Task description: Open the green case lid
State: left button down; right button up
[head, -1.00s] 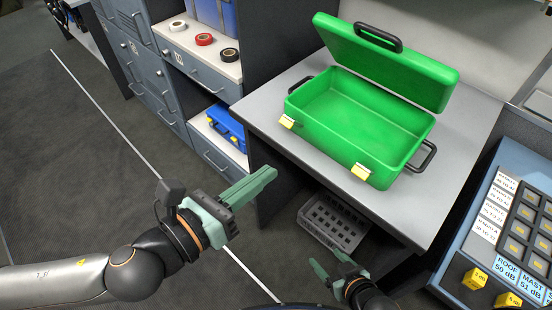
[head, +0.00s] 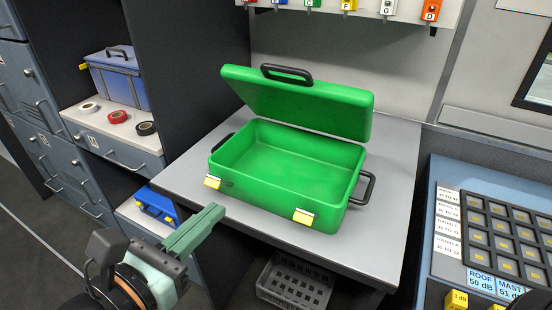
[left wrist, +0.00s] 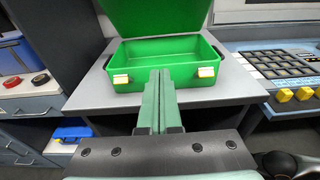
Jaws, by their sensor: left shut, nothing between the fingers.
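The green case (head: 285,183) stands on the grey table, and its inside looks empty. Its lid (head: 300,103) is raised and tilted back, with a black handle on its upper edge. Two yellow latches (head: 303,216) are on the front of the case. My left gripper (head: 207,224) is shut and empty, in front of the case's left front corner and apart from it. In the left wrist view the shut fingers (left wrist: 159,78) point toward the case front (left wrist: 163,77), between the latches. My right gripper is not in the head view now.
The grey table (head: 385,190) has bare room around the case. A shelf unit with tape rolls (head: 118,116) and a blue box (head: 120,78) is on the left. A button console (head: 500,235) is on the right. A grey crate (head: 295,283) sits under the table.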

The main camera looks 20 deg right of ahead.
pick_arm(q)
jog(key=r+p+x, duration=0.2)
jog(key=r+x, duration=0.1)
jog(key=x, duration=1.7)
jog(key=shift+w+d, duration=0.3)
jog(key=shift+d, duration=0.1)
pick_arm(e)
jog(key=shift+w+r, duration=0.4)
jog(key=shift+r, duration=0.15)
pick_arm(q)
jog(key=shift+d, duration=0.1)
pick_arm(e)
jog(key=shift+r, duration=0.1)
